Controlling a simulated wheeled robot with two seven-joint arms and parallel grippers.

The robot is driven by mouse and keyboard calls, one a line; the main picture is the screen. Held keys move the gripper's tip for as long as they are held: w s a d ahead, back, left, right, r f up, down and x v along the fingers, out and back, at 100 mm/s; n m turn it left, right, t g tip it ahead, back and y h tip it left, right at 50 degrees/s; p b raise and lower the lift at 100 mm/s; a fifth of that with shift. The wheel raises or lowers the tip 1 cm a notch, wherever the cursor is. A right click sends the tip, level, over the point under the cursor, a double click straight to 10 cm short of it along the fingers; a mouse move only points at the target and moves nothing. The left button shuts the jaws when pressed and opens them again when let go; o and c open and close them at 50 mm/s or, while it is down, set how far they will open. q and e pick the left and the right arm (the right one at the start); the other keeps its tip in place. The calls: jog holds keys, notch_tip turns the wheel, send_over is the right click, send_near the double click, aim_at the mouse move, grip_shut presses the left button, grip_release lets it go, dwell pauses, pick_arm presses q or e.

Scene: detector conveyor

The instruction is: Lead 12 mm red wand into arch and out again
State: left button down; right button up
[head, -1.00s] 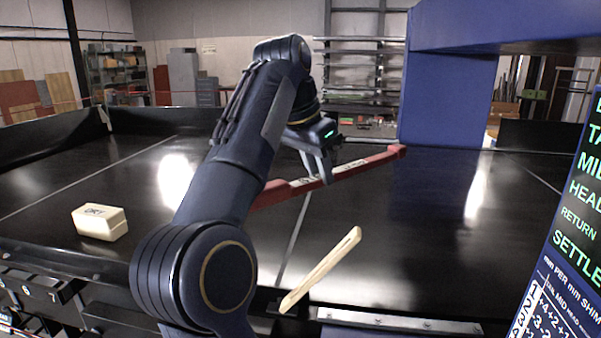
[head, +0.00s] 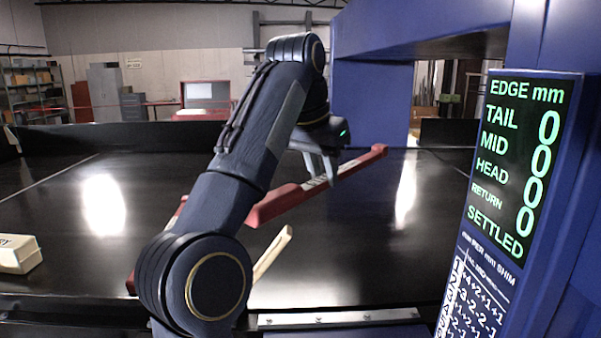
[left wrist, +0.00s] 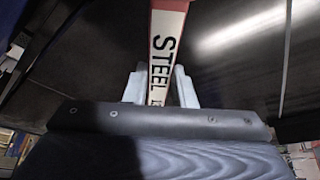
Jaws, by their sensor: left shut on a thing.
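My left gripper (head: 330,170) is shut on a long red wand (head: 283,204) and holds it above the black conveyor belt. The wand's pale label reads STEEL in the left wrist view (left wrist: 168,45), where it runs between the two fingers (left wrist: 158,88). In the head view the wand slants up to the right. Its far end is near the opening of the blue arch (head: 370,95) and looks outside it. My arm hides part of the wand's near length. My right gripper is not in view.
A display (head: 513,165) at the right shows EDGE mm with zeros for TAIL, MID, HEAD and RETURN, and SETTLED. A pale stick (head: 271,252) is partly behind my arm. A cream block (head: 18,254) sits on the belt (head: 60,215) at left.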

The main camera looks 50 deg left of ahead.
pick_arm(q)
jog(key=w+d+p, duration=0.4)
jog(key=w+d, duration=0.9)
jog(key=w, duration=0.2)
jog(key=s+a, duration=2.6)
jog(key=s, duration=0.4)
jog(key=shift+s, duration=0.2)
dwell(0.5)
